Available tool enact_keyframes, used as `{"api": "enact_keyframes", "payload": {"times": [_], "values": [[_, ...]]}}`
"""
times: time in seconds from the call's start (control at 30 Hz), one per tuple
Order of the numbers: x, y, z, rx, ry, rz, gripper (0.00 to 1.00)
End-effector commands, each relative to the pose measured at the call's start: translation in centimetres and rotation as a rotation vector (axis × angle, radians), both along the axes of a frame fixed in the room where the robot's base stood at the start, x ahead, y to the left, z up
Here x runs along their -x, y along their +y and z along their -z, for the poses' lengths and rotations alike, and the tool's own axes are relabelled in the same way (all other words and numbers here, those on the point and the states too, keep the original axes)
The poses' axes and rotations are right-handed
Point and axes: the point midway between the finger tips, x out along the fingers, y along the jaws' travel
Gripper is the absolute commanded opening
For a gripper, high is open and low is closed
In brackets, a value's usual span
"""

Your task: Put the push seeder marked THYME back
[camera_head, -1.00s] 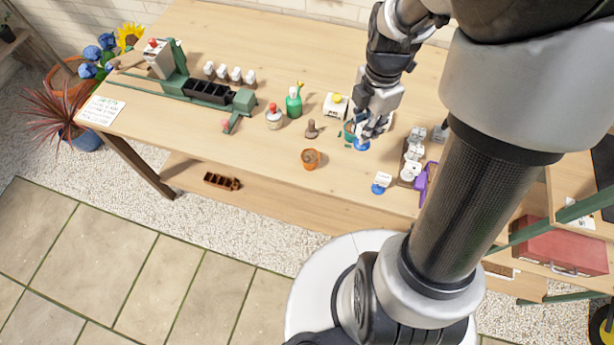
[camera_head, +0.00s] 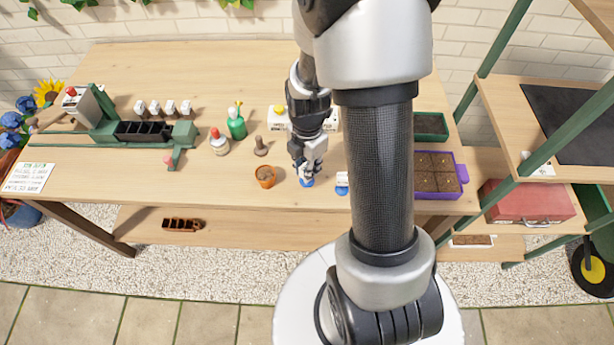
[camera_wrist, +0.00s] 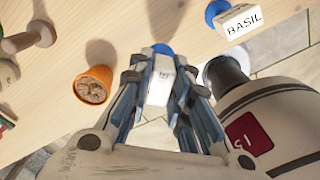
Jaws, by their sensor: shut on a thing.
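My gripper (camera_head: 308,168) is shut on a small white push seeder (camera_wrist: 158,88) with a blue end (camera_wrist: 162,49). The blue end also shows below the fingers in the head view (camera_head: 306,183). The marking on its white block is too small and shaded to read, so I cannot tell if it says THYME. It is over the front part of the table, between a terracotta pot and another seeder. That other seeder, marked BASIL (camera_wrist: 240,20), is white and blue and stands to the right.
The terracotta pot (camera_head: 265,176) is close on the left, with a brown wooden tamper (camera_head: 261,147) behind it. A purple tray (camera_head: 437,194) of soil cells lies right of my arm. My arm hides part of the table. The table's front edge is near.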

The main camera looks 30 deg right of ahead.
Motion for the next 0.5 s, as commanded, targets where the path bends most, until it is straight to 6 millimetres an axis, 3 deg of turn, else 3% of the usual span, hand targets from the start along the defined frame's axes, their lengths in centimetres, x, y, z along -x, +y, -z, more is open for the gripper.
{"api": "enact_keyframes", "payload": {"times": [0.23, 0.5], "values": [[0.1, 0.0, 3.8, -0.001, 0.003, 0.0, 0.01], [0.0, 0.0, 4.0, 0.0, 0.001, 0.0, 0.01]]}}
